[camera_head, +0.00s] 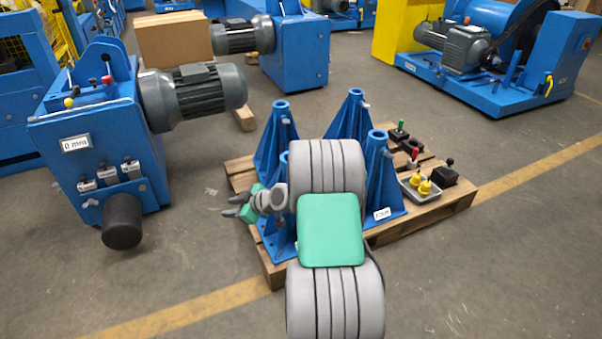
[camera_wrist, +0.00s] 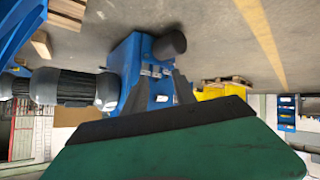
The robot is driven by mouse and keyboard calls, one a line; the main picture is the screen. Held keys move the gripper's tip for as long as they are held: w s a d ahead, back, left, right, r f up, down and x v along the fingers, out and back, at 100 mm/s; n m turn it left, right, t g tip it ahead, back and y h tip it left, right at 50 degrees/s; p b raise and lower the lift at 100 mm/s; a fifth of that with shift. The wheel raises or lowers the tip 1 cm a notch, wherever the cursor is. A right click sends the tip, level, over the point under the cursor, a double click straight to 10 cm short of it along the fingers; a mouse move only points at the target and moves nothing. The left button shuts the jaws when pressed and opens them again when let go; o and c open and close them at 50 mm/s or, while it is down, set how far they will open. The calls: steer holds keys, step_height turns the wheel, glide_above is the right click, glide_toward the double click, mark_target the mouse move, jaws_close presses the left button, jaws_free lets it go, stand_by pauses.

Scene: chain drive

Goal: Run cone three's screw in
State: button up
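Several blue cones stand upright on a wooden pallet (camera_head: 432,222): one at back left (camera_head: 276,140), one at back centre (camera_head: 354,117), one at right (camera_head: 381,176), and one at front left (camera_head: 272,225) partly hidden by my arm. Small grey screws stick out sideways near the tops, clearest on the right cone (camera_head: 390,154).
A grey tray (camera_head: 419,190) with yellow knobbed parts, a black lever box (camera_head: 445,173) and red and green handled pieces sit at the pallet's right. A blue machine with a motor (camera_head: 105,150) stands left. Open floor lies between it and the pallet.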

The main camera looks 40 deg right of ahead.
steer(key=s+d+f+m+t+h+p, duration=0.1)
steer(key=s+d+f+t+h, duration=0.15)
steer(key=d, duration=0.55)
steer(key=s+d+f+m+t+h+p, duration=0.1)
steer(key=s+d+t+h, duration=0.2)
steer(key=d, duration=0.6)
steer(key=s+d+f+m+t+h+p, duration=0.1)
steer(key=s+d+m+h+p, duration=0.2)
steer(key=d, duration=0.5)
steer(key=shift+n+h, duration=0.25)
steer(key=shift+n, duration=0.45)
steer(key=b+x, duration=0.2)
steer(key=x, duration=0.4)
steer(key=shift+w+a+b, duration=0.1)
steer(key=shift+w+b, duration=0.05)
steer(key=shift+b, duration=0.2)
steer(key=shift+w, duration=0.5)
steer(key=shift+c, duration=0.5)
jaws_close()
